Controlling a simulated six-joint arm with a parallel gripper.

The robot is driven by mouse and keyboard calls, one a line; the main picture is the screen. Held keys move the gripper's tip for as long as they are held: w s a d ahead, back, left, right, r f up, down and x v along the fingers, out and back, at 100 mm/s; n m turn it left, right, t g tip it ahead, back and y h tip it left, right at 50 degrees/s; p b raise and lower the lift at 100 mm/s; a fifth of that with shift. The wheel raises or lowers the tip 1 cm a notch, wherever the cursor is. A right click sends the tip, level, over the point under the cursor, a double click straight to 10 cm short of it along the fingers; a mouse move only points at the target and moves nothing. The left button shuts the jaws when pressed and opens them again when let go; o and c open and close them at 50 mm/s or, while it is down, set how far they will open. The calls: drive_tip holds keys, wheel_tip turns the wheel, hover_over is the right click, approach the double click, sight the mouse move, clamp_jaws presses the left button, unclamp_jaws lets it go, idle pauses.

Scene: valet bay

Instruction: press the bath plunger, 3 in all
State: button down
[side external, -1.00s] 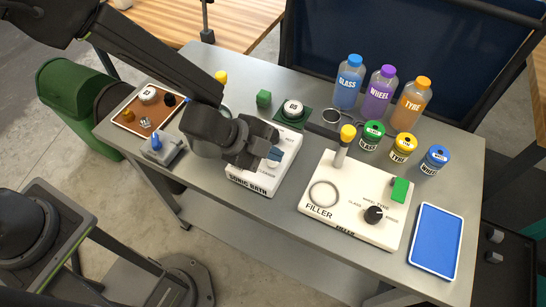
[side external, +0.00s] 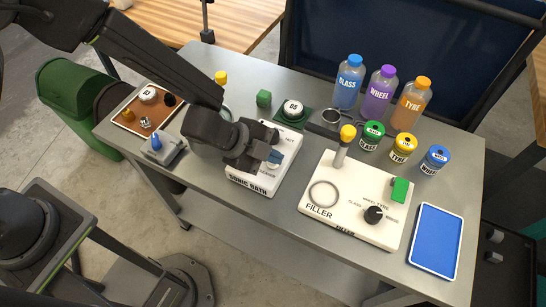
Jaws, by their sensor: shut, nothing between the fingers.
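The sonic bath (side external: 252,186) is a white box with its name on the front edge, left of the middle of the grey table. My gripper and wrist hide much of the bath's left and back parts.
The filler (side external: 322,222), with its upright nozzle, stands to the right. Labelled bottles (side external: 377,99) and several jars (side external: 403,148) stand behind it. A blue tray (side external: 436,241) lies at the right. A blue-knobbed grey device (side external: 160,150) and a brown tray (side external: 126,118) are at the left.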

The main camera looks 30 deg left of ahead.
drive_tip(key=shift+f, duration=0.25)
idle(0.3)
drive_tip(key=shift+r, duration=1.15)
drive_tip(key=shift+r, duration=0.1)
drive_tip(key=shift+r, duration=2.45)
idle(0.5)
